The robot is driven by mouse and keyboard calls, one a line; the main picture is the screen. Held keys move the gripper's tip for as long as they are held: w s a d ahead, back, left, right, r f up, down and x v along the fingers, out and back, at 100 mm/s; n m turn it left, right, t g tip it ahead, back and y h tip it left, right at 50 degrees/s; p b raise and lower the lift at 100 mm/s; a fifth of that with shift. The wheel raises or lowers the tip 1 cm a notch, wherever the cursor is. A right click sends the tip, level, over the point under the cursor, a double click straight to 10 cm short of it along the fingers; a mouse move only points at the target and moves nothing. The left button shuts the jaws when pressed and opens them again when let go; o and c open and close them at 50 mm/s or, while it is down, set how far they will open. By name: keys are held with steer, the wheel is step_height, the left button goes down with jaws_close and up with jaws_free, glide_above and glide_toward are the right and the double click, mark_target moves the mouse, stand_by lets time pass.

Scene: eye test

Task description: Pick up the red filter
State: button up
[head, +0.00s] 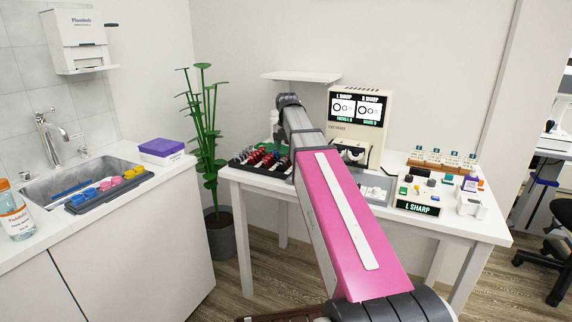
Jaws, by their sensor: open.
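A black rack (240,165) at the left of the white table holds several small red and dark pieces (268,157). I cannot tell which of them, if any, is the red filter. A small orange-red piece (481,184) also shows at the right of the table. My pink and grey arm reaches from the bottom of the head view up over the table and covers part of the rack's right side. My gripper cannot be made out; the arm's far end is hidden behind its own links.
A cream test device (358,120) with a screen stands at the table's back. A white panel (418,196) with coloured buttons and an "L SHARP" display is at right. A wooden rack (440,165) stands behind it. A plant (206,130) and sink counter (130,205) lie left.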

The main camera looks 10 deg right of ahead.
mark_target(286, 156)
steer(key=shift+w+a+f, duration=0.1)
steer(key=shift+w+f, duration=0.1)
steer(key=shift+f, duration=1.25)
steer(key=shift+w+a+f, duration=0.1)
steer(key=shift+w+f, duration=0.1)
steer(key=shift+f, duration=1.2)
steer(key=c, duration=1)
